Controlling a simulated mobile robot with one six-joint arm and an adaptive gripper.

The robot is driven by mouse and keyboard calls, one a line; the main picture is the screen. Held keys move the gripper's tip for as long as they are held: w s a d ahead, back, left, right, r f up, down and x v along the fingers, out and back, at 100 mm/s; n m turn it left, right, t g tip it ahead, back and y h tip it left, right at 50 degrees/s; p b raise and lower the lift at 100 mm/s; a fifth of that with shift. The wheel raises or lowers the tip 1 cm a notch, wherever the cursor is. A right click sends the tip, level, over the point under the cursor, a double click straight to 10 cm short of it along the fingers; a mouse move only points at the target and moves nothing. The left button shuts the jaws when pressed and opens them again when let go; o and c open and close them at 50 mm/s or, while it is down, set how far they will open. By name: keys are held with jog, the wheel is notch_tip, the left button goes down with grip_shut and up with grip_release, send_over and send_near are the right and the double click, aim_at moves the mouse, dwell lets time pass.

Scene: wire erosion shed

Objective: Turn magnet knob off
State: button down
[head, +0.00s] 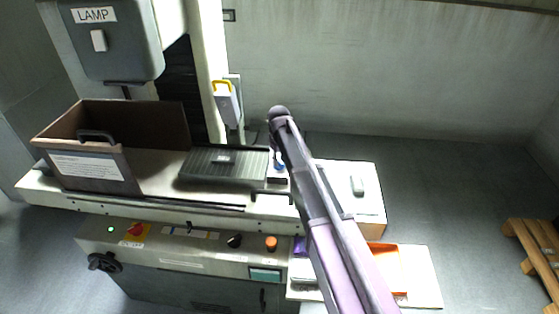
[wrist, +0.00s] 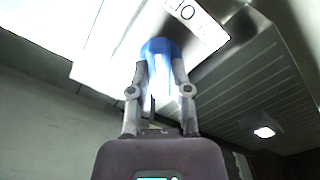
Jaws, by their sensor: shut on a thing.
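The blue magnet knob (wrist: 160,48) is in the wrist view, between the two fingers of my gripper (wrist: 160,66). My gripper is shut on it, one finger on each side. A white label with "I" and "O" marks (wrist: 190,14) lies just beyond the knob. In the head view a small bit of the blue knob (head: 280,167) shows at the right end of the ribbed dark magnet plate (head: 222,165). My arm hides most of my gripper there. The knob's exact turned angle cannot be told.
A brown open-topped box (head: 95,165) stands left of the plate. A grey lamp box (head: 110,40) hangs above. The front panel has a red switch (head: 135,229), a black knob (head: 234,241) and an orange button (head: 271,243).

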jog(key=shift+s+n, duration=0.1)
jog(key=shift+n, duration=0.4)
jog(key=c, duration=0.6)
grip_release()
jog(key=shift+o, duration=0.2)
jog(key=shift+m, duration=0.5)
